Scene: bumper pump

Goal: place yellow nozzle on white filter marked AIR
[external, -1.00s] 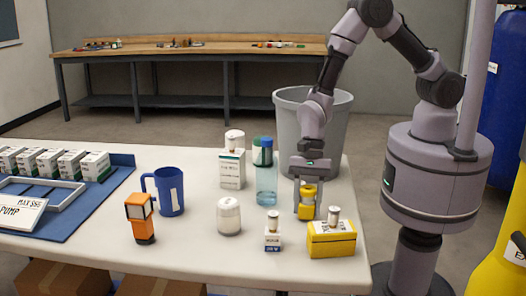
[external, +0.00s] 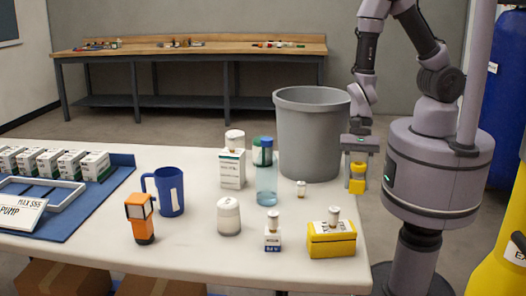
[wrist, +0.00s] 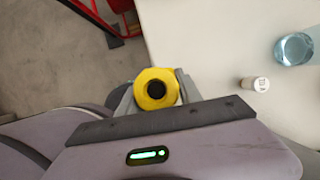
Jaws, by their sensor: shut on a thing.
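My gripper (external: 357,186) is shut on the yellow nozzle (external: 357,170) and holds it in the air at the table's right edge. Similar small cylinders stand on a white box (external: 273,219) and on a yellow box (external: 334,216). I cannot tell which is marked AIR.
A white carton (external: 232,170), a white jar (external: 228,217), a blue mug (external: 169,192) and an orange tool (external: 143,228) are farther left.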

